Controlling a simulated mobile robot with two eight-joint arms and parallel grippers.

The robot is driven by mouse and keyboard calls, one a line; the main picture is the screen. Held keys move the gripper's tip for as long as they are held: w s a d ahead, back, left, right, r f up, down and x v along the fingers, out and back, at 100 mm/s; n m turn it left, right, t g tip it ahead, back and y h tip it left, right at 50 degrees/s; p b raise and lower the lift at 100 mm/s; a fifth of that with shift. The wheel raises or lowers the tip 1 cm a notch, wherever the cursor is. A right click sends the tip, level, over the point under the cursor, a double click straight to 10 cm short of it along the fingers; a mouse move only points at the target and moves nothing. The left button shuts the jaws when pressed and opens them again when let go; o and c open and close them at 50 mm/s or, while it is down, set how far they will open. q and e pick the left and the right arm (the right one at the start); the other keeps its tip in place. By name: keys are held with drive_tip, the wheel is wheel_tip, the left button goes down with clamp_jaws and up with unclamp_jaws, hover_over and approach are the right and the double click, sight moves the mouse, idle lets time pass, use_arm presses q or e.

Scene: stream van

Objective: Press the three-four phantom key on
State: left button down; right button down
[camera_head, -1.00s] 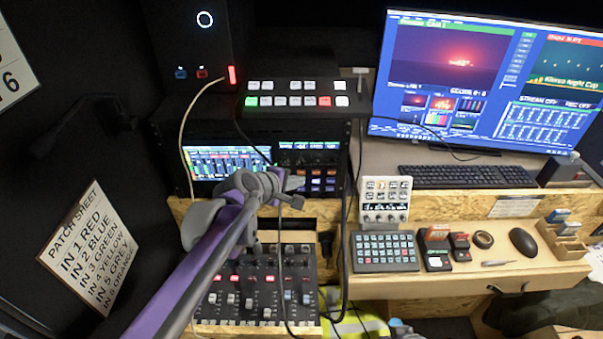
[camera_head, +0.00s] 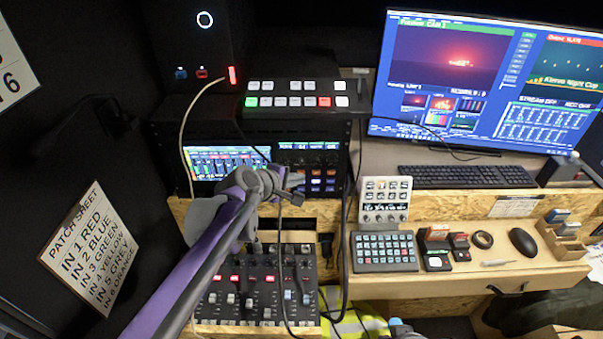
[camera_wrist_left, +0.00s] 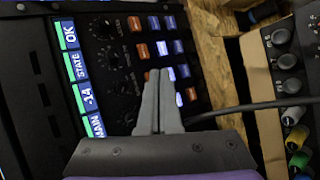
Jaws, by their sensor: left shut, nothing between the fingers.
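The rack unit's key panel holds small orange and blue-white keys (camera_head: 316,182), in rows beside black knobs. In the left wrist view the orange key (camera_wrist_left: 138,50) and the lit blue key (camera_wrist_left: 160,48) lie beyond the fingertips. The key labels are too small to read, so I cannot tell which is the three-four phantom key. My left gripper (camera_head: 298,183) is shut and empty, in front of the lower part of this panel. In the left wrist view its fingertips (camera_wrist_left: 160,74) overlap the keys and hide some; contact cannot be told. My right gripper is not in view.
A fader mixer (camera_head: 262,290) sits below my left arm. A dark cable (camera_wrist_left: 250,108) crosses close to the right of the fingers. A white knob box (camera_head: 385,199) and a key pad (camera_head: 385,251) stand to the right. A button switcher (camera_head: 297,100) sits above the rack.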

use_arm(q)
drive_tip(key=shift+w, duration=0.25)
idle(0.3)
drive_tip(key=shift+s, duration=0.75)
drive_tip(key=s, duration=0.6)
idle(0.4)
